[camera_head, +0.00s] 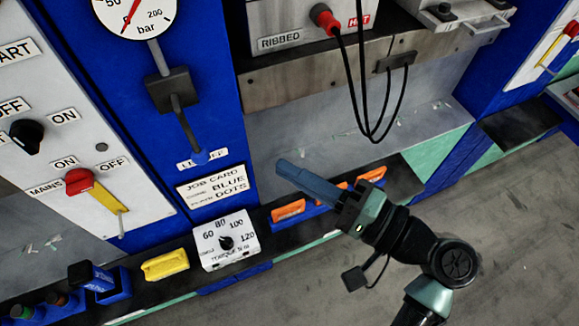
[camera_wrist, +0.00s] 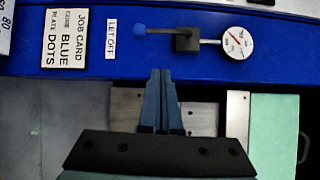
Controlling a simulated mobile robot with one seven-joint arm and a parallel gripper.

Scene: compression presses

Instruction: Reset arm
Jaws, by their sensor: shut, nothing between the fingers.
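My gripper (camera_head: 280,166) reaches in from the lower right in the head view, in front of the press bay. Its long blue-grey fingers are together with nothing between them. My arm is bent, and the elbow side lies over the grey floor. No object touches the fingers as far as I can see.
A blue column carries a pressure gauge (camera_head: 135,10), a let-off lever (camera_head: 198,157) and a job card (camera_head: 213,188). A torque dial box (camera_head: 226,240), a yellow block (camera_head: 165,264) and orange pieces (camera_head: 288,210) sit along the front ledge. Black cables (camera_head: 372,100) hang in the bay.

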